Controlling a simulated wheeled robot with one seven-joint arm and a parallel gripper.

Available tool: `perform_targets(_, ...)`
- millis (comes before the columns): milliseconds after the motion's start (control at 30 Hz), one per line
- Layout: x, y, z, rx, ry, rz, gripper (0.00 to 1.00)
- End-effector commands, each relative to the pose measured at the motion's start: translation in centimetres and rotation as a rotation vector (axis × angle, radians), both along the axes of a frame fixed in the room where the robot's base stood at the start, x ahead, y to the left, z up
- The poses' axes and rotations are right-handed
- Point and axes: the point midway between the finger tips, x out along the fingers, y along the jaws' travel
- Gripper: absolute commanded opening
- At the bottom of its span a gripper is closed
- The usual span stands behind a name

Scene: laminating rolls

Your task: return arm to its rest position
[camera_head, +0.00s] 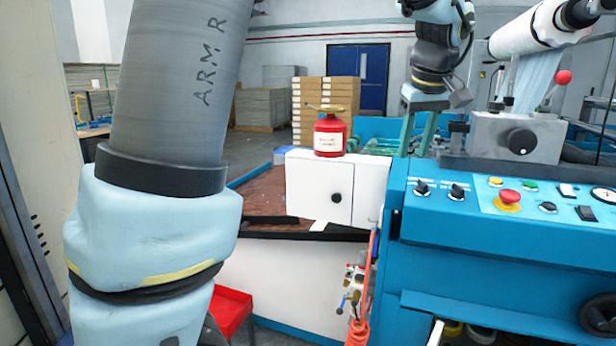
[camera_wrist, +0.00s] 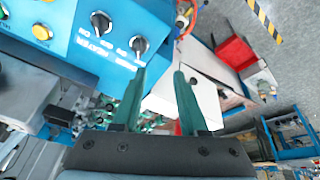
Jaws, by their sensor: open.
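My gripper (camera_head: 418,150) shows at the upper right of the head view, below my wrist, with its two green fingers pointing down. It hangs at the left end of the blue machine, and its fingertips appear close to the panel's back edge. In the wrist view my gripper (camera_wrist: 159,72) has its two fingers clearly apart, with nothing held between them. A thick grey arm link marked "ARM R" with a light blue joint fills the left of the head view.
The blue control panel (camera_head: 480,207) with knobs and a red button is close to my gripper. A red can (camera_head: 330,137) stands on the white cabinet (camera_head: 318,190). A red bin (camera_head: 230,309) is on the floor. Stacked boxes (camera_head: 325,95) stand behind.

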Motion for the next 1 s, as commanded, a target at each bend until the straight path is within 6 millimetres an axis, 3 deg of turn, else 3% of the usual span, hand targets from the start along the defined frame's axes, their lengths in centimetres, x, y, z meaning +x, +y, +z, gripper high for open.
perform_targets(100,1.7,6.3,-2.0,0.036,0.053,-0.022,0.42)
perform_targets(233,1.9,13.3,-4.9,0.06,0.108,-0.065,0.42)
perform_targets(367,0.6,20.0,-7.4,0.069,0.153,-0.102,0.42)
perform_targets(500,-2.4,26.1,-9.6,0.072,0.191,-0.132,0.42)
perform_targets(600,-4.6,29.2,-10.8,0.072,0.206,-0.146,0.42)
perform_targets(700,-6.4,31.1,-11.6,0.074,0.215,-0.16,0.42)
perform_targets(1000,-7.7,32.3,-12.3,0.076,0.22,-0.173,0.42)
